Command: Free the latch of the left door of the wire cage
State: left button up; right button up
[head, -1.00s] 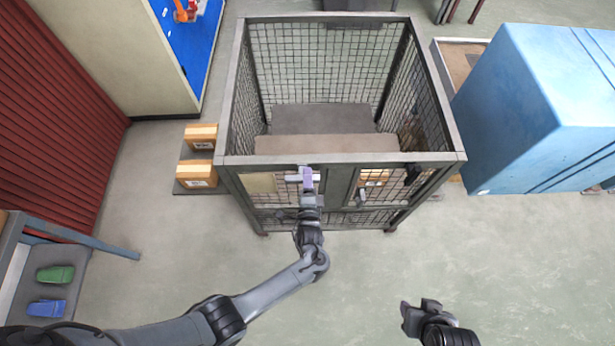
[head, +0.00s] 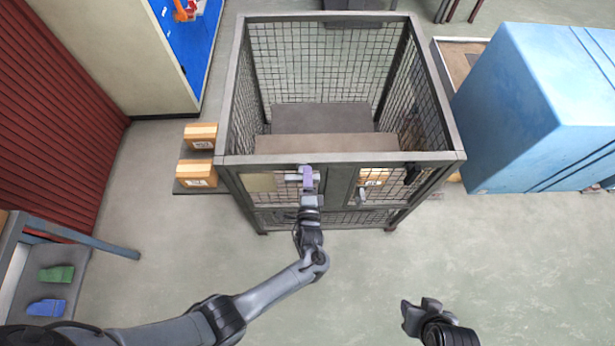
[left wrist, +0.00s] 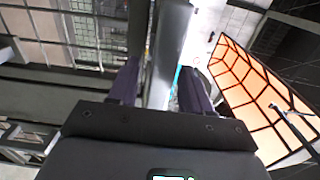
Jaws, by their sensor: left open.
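The wire cage (head: 437,157) stands in the middle of the head view, open at the top, with two mesh doors in its front. My left gripper (head: 307,178) is at the upper part of the left door (head: 262,183), by a pale horizontal latch bar (head: 291,178) that it partly hides. In the left wrist view my left gripper (left wrist: 160,88) is open, with a grey upright bar (left wrist: 168,50) between its dark fingers. I cannot tell whether the fingers touch it. My right gripper (head: 421,306) is low at the right, away from the cage; its opening is unclear.
The right door has a small handle (head: 361,196), and an orange carton (head: 374,176) shows behind its mesh. Two cartons (head: 198,173) sit left of the cage. A blue cabinet (head: 530,110) stands close on the right. The floor in front is clear.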

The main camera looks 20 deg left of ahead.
pick_arm(q)
jog(key=v, duration=1)
jog(key=shift+s, duration=0.3)
jog(key=shift+d, duration=0.1)
jog(key=shift+f, duration=0.1)
